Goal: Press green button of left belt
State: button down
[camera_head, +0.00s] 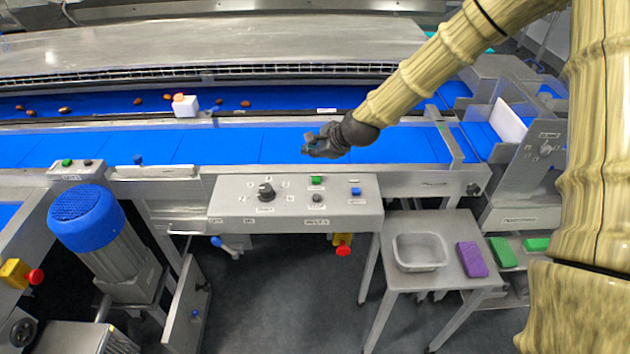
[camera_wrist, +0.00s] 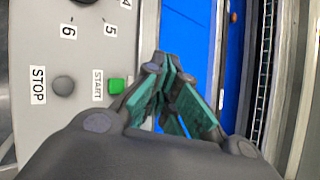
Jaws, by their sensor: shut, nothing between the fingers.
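A green button (camera_head: 316,180) sits on the grey control panel (camera_head: 235,208) in the middle of the head view. A second green button (camera_head: 67,162) is on a small panel at the far left. The frames do not say which belongs to the left belt. My gripper (camera_head: 308,148) is shut and empty. In the head view it appears over the blue belt (camera_head: 230,146), just beyond the middle panel, apart from the button.
A dark round knob (camera_head: 266,192), a blue button (camera_head: 355,191) and a STOP button (camera_wrist: 63,86) are on the middle panel. A white block (camera_head: 185,106) and several dates lie on the rear belt. A red emergency knob (camera_head: 343,250) hangs below the panel.

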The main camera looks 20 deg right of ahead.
aim_at(314, 180)
jog(key=shift+s+f+b, duration=0.1)
jog(key=shift+f+b, duration=0.2)
jog(key=shift+f, duration=0.35)
jog(key=shift+s+f+b, duration=0.5)
jog(key=shift+s+b, duration=0.15)
jog(key=shift+b, duration=0.05)
jog(key=shift+s+f+b, duration=0.15)
jog(key=shift+f+b, duration=0.15)
jog(key=f, duration=0.1)
jog(key=w+f+b, duration=0.1)
jog(key=f, duration=0.1)
jog(key=shift+w, duration=0.1)
jog(key=shift+s+r, duration=0.1)
jog(key=shift+s, duration=0.25)
jog(key=shift+w, duration=0.1)
jog(key=shift+w, duration=0.1)
jog(key=shift+f, duration=0.2)
